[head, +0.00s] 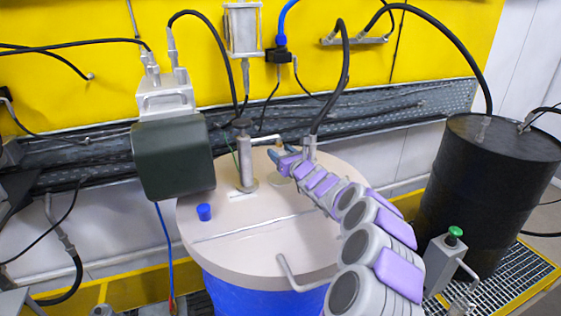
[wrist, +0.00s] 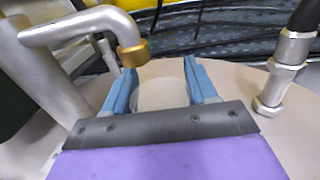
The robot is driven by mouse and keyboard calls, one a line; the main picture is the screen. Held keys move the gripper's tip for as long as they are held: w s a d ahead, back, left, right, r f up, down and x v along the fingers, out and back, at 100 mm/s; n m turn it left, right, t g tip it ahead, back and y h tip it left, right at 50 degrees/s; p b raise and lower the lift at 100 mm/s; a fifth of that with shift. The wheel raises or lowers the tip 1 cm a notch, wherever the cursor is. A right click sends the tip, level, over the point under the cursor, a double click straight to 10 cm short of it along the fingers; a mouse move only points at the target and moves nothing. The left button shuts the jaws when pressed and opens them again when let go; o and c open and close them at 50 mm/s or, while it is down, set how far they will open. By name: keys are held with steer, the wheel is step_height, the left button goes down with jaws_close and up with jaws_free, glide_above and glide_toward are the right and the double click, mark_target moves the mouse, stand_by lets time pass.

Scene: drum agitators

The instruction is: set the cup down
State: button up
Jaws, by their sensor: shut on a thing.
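My gripper (wrist: 155,75) has its two blue fingers on either side of a pale, round thing (wrist: 160,95), which I take to be the cup. Its colour is close to the lid's, so its outline is faint, and its base is hidden behind the dark gripper bar. I cannot tell whether it touches the lid. In the head view my gripper (head: 280,156) is over the back of the beige drum lid (head: 250,260), and the cup is hard to make out there. A metal spout with a brass tip (wrist: 133,54) hangs just beyond and above the cup.
A small blue cap-like piece (head: 204,212) sits on the lid's left part. A dark green motor box (head: 173,158) overhangs the left. A metal post (head: 244,160) and a hose fitting (wrist: 285,70) flank my gripper. The lid's front left is clear. A black drum (head: 480,200) stands right.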

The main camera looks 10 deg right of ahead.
steer(key=a, duration=0.2)
steer(key=shift+w+a+f, duration=0.3)
steer(key=shift+w+a, duration=0.05)
steer(key=shift+a, duration=0.05)
steer(key=f, duration=0.1)
steer(key=d+f+b, duration=0.1)
steer(key=f, duration=0.1)
steer(key=shift+d, duration=0.65)
steer(key=o, duration=0.7)
steer(key=shift+a, duration=0.25)
steer(key=o, duration=0.4)
steer(key=shift+a, duration=0.7)
steer(key=shift+s+d+r, duration=0.1)
steer(key=shift+d, duration=0.45)
steer(key=shift+s+d, duration=0.15)
steer(key=shift+d, duration=0.15)
steer(key=v, duration=0.3)
steer(key=a+v, duration=0.1)
steer(key=v, duration=0.1)
steer(key=shift+s+d+r, duration=0.1)
steer(key=shift+s+d, duration=0.05)
steer(key=shift+s, duration=0.2)
steer(key=shift+s+d+p, duration=0.1)
steer(key=shift+s+p, duration=0.2)
steer(key=shift+s+d, duration=0.3)
steer(key=shift+d, duration=0.15)
steer(key=shift+a, duration=0.1)
